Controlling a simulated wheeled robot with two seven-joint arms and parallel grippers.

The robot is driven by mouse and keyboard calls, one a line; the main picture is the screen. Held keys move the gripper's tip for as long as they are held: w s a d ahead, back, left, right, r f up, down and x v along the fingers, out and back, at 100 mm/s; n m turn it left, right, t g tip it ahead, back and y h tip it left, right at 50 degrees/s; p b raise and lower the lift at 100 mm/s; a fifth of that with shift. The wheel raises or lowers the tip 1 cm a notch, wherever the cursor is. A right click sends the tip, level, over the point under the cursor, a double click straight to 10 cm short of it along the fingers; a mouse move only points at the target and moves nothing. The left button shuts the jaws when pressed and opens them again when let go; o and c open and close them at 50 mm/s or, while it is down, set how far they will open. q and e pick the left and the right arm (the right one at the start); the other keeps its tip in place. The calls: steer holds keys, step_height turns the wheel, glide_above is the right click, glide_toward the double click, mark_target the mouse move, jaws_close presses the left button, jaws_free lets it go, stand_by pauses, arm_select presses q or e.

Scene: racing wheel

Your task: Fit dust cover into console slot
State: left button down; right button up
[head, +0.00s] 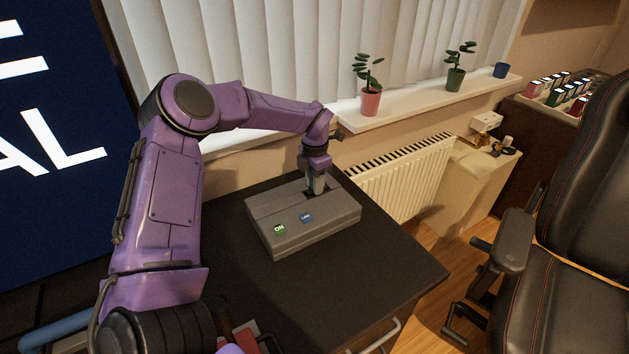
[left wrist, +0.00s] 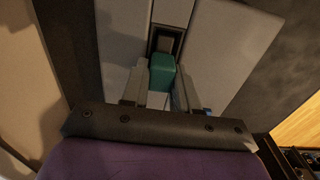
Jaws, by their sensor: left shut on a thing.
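The grey console (head: 325,222) sits on the dark desk, with a green ON button and a blue button on its near face. In the left wrist view, the console's top (left wrist: 225,40) shows a dark rectangular slot (left wrist: 168,38). My left gripper (head: 316,188) points down at the rear part of the console. In the left wrist view my left gripper (left wrist: 160,90) is shut on a teal block, the dust cover (left wrist: 162,70), which lies at the near edge of the slot opening. I cannot tell whether its lower end is inside. My right gripper is not in view.
The desk top (head: 390,270) is bare in front and to the right of the console. A white radiator (head: 405,180) and a windowsill with potted plants (head: 370,100) stand behind. A black chair (head: 560,250) is at the right.

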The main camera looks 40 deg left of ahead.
arm_select(q)
steer(key=shift+f, duration=0.2)
steer(key=c, duration=0.8)
jaws_free()
steer(key=shift+c, duration=0.2)
step_height(320, 180, up, 12)
steer(key=shift+r, duration=0.25)
